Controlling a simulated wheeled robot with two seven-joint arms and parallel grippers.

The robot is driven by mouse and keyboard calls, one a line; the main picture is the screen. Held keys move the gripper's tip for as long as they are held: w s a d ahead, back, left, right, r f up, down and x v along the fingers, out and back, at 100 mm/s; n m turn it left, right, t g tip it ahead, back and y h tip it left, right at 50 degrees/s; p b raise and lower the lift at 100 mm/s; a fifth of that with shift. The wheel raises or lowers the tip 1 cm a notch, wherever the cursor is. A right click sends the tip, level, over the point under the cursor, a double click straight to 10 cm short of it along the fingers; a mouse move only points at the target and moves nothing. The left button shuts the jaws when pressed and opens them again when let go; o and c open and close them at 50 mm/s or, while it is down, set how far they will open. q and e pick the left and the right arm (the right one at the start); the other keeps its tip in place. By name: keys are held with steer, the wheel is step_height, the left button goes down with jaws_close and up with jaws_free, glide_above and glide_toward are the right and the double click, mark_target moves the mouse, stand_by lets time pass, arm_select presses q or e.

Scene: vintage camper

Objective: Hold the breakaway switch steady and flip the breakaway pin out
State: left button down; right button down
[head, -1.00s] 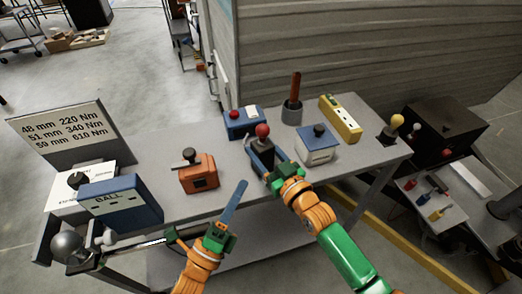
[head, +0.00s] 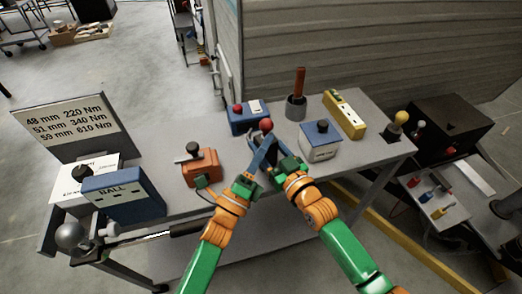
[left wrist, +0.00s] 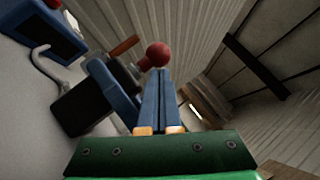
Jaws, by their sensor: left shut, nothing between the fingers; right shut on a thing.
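My right gripper (head: 268,153) is shut on the switch body. My left gripper (head: 263,140) is shut and empty, its blue fingers (left wrist: 159,98) together with their tips just below the red ball. I cannot tell whether they touch it. The pin appears to be in the switch; its lower end is hidden.
An orange box (head: 201,168) stands left of the switch. A blue box with a red button (head: 246,120) is behind, a white-and-blue box (head: 321,143) to the right. The camper wall rises behind.

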arm_select(q)
steer(key=shift+r, duration=0.1)
step_height(320, 180, up, 3)
steer(key=shift+r, duration=0.15)
stand_by(0.3)
steer(key=v, duration=1)
